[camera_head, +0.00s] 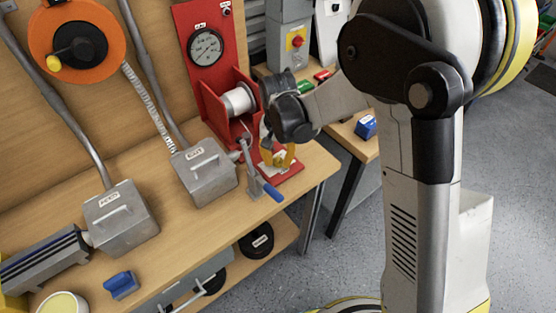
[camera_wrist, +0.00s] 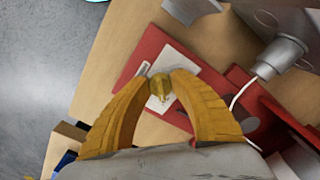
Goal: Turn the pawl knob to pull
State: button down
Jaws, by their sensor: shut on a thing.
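My gripper (camera_head: 280,157) reaches down over the front of the red winch stand (camera_head: 184,14) at the bench's right end. In the wrist view its two yellow fingers (camera_wrist: 160,85) are closed around a small brass-coloured knob (camera_wrist: 160,87), taken to be the pawl knob. The knob stands over a pale plate (camera_wrist: 183,100) on the red base (camera_wrist: 152,48). In the head view the fingers and wrist hide the knob. Any lettering on the plate is too small to read.
A white spool (camera_head: 238,101) sits in the red stand below a gauge (camera_head: 205,47). Open floor (camera_head: 350,215) lies right of the bench.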

aim_at(278, 160)
dwell(0.4)
jog(key=c, duration=1.1)
grip_release()
notch_tip(278, 160, up, 12)
jog(key=shift+d+r, duration=0.1)
jog(key=s+d+r+n+t, duration=0.1)
jog(key=s+d+r+t, duration=0.2)
jog(key=s+d, duration=0.4)
jog(key=s+d+r+n+t, duration=0.1)
jog(key=s+d+r+t, duration=0.3)
jog(key=s+d, duration=0.4)
jog(key=shift+s+d, duration=0.2)
jog(key=shift+s, duration=1)
